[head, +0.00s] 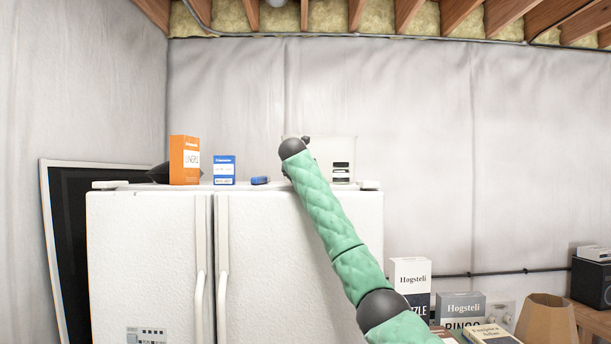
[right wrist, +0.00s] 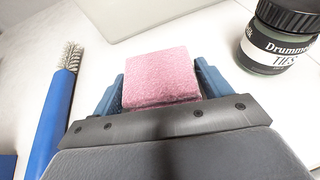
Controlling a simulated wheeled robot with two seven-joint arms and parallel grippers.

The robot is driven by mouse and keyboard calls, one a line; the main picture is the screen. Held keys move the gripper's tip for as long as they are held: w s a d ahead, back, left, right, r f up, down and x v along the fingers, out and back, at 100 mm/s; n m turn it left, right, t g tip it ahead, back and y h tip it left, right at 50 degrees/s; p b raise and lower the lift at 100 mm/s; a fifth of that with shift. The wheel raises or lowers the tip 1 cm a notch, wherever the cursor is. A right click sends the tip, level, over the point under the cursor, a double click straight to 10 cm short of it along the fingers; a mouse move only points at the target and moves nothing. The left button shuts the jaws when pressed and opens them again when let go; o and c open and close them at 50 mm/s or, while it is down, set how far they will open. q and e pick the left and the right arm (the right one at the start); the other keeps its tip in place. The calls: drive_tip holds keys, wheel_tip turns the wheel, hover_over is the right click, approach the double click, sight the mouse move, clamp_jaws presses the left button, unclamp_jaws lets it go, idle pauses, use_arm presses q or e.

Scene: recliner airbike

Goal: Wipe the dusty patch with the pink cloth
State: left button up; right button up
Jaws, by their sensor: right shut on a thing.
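The pink cloth (right wrist: 160,78) looks like a thick folded block in the right wrist view. My right gripper (right wrist: 160,90) is shut on it, with a blue finger on each side. The cloth is over or on a white surface, and I cannot tell whether it touches it. In the head view my green right arm reaches up to the top of the white fridge (head: 150,255), and its gripper and the cloth are hidden there. I cannot make out a dusty patch in either view. My left gripper is not in view.
A blue-handled brush (right wrist: 55,115) lies left of the cloth, and a dark jar (right wrist: 275,38) stands close on the right. An orange box (head: 184,160), a blue box (head: 224,170) and a white appliance (head: 338,160) stand on the fridge top.

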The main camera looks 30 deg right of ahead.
drive_tip(key=shift+w+f, duration=0.1)
drive_tip(key=shift+f, duration=0.3)
